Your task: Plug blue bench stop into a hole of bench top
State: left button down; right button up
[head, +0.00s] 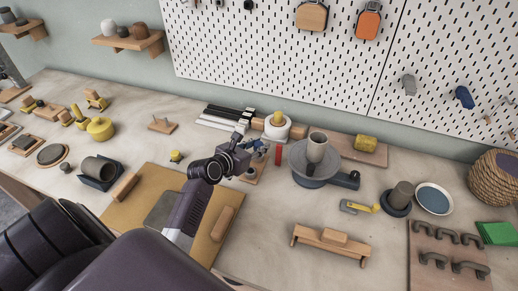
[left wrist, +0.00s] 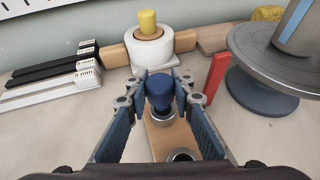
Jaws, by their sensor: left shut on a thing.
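The blue bench stop (left wrist: 160,91) is upright between the fingertips of my left gripper (left wrist: 160,84), which is shut on it. The bench top is a small wooden board (left wrist: 168,135) with metal-ringed holes, below the gripper in the left wrist view. One ring lies directly under the stop, and another ring (left wrist: 183,155) lies nearer the camera. I cannot tell whether the stop's lower end is in the hole or just above it. In the head view my left gripper (head: 258,147) is over the board (head: 262,165) and mostly hides the stop. My right gripper is not in view.
A red block (left wrist: 215,76) stands right of the board, beside a grey turntable (left wrist: 275,72). Behind is a white roll with a yellow top (left wrist: 150,45). Black and white bars (left wrist: 55,73) lie to the left. Bare table shows on both sides of the board.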

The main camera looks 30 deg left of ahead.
aim_at(259, 144)
pick_arm(q)
notch_tip(259, 144, up, 18)
jog(key=shift+d, duration=0.1)
dwell(0.4)
